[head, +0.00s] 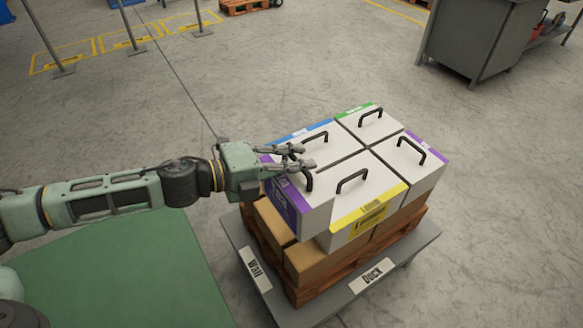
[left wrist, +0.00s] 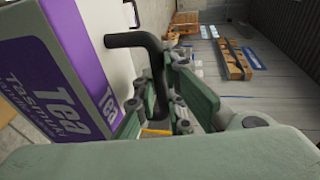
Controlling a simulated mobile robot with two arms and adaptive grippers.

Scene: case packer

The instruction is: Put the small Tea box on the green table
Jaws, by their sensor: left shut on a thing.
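The Tea box (head: 305,217), white with a purple label, is at the near left corner of a group of handled boxes on a pallet stack. The handle (left wrist: 150,50) runs between the fingers in the left wrist view. I cannot tell if the box is lifted. The green table (head: 110,270) is at the lower left, under my arm. My right gripper is out of view.
White boxes with yellow (head: 365,215), blue (head: 303,133), green (head: 358,109) and purple (head: 430,148) labels crowd beside the Tea box. A grey cabinet (head: 480,40) stands far right.

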